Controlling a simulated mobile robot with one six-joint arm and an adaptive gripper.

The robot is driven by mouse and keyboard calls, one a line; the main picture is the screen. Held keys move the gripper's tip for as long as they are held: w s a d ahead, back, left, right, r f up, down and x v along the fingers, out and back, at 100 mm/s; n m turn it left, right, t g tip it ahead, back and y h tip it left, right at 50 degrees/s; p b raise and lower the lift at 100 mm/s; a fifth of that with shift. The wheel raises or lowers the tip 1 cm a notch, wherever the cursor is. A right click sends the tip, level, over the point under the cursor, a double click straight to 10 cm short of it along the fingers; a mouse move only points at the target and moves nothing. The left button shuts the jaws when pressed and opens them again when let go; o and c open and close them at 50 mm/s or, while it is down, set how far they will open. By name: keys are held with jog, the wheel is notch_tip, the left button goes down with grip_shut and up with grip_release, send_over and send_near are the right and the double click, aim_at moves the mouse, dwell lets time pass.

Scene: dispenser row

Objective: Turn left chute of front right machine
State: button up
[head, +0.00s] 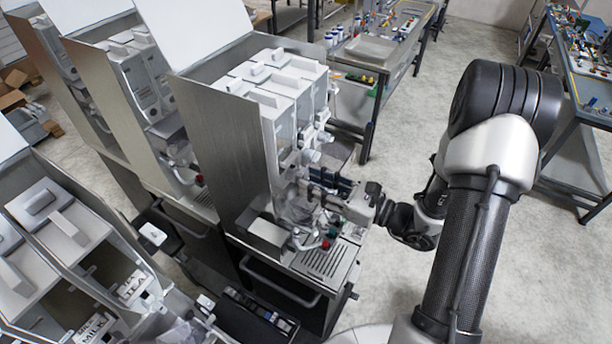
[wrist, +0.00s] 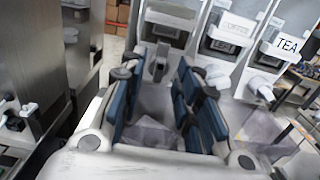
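The front right machine (head: 222,135) is a metal dispenser with several white containers side by side on top. In the wrist view its left chute (wrist: 161,62) is a grey spout with a dark outlet, beyond and between my fingers. A middle chute (wrist: 222,46) and a right one (wrist: 262,84) by a "TEA" label stand to its right. My gripper (head: 318,190) reaches in from the right, above the drip tray. In the wrist view my gripper (wrist: 156,82) has its blue-padded fingers spread apart, with no chute clearly held. Contact with the left chute cannot be told.
The drip tray (head: 325,262) with red and green buttons lies under my gripper. A tall metal side panel (wrist: 68,50) stands left of the fingers. More machines stand to the left. A work table (head: 385,45) is behind; the floor right of the machine is clear.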

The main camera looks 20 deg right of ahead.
aim_at(295, 175)
jog(key=shift+x, duration=1.35)
jog(key=shift+c, duration=0.2)
grip_shut()
